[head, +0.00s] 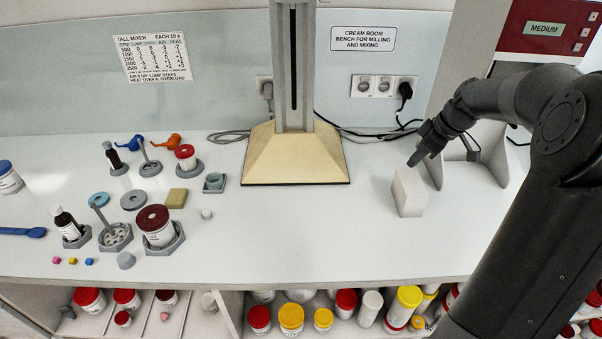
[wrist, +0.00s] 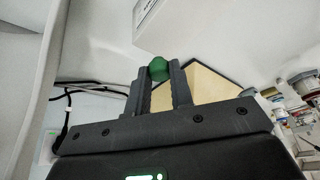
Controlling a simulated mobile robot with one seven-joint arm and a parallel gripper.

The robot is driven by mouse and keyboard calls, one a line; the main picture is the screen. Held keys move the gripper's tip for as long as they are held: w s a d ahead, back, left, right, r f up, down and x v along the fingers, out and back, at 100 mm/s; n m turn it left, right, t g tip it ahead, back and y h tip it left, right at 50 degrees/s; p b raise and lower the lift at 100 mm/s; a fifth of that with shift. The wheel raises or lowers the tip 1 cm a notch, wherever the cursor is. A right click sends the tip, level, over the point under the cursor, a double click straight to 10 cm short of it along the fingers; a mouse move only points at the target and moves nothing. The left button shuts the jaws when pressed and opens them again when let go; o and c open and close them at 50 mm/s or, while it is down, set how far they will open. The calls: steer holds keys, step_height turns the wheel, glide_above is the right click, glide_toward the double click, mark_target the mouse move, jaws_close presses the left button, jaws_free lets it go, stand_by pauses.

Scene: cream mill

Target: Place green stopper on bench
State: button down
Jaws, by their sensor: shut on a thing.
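The green stopper (wrist: 159,68) is held between the two fingertips of my gripper (wrist: 160,80) in the wrist view. My gripper also shows in the head view (head: 417,158), at the right, pointing down and left by the top of a pale block. The stopper cannot be made out in the head view. The bench (head: 300,235) is a long white top with a wide bare area in its middle. Whether the gripper is above or behind the block is hard to tell.
The pale block (head: 409,192) stands upright near the gripper. The tall mixer's cream base (head: 295,154) stands at the back middle. Jars, bottles and grey holders crowd the left, including a dark-red-lidded jar (head: 157,230). Bench room is free between them and the block.

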steer(key=a+n+g, duration=0.1)
steer(key=a+n, duration=0.2)
steer(key=a, duration=0.7)
steer(key=n+g, duration=0.5)
steer(key=n, duration=0.9)
glide_above(199, 241)
steer(key=w+d, duration=0.1)
steer(key=f, duration=0.6)
steer(key=shift+d+f, duration=0.15)
steer(key=shift+d, duration=0.05)
steer(key=shift+a+f, duration=0.15)
steer(key=shift+f, duration=1.95)
steer(key=shift+f, duration=0.1)
steer(key=c, duration=1.3)
jaws_free()
steer(key=shift+w, duration=0.1)
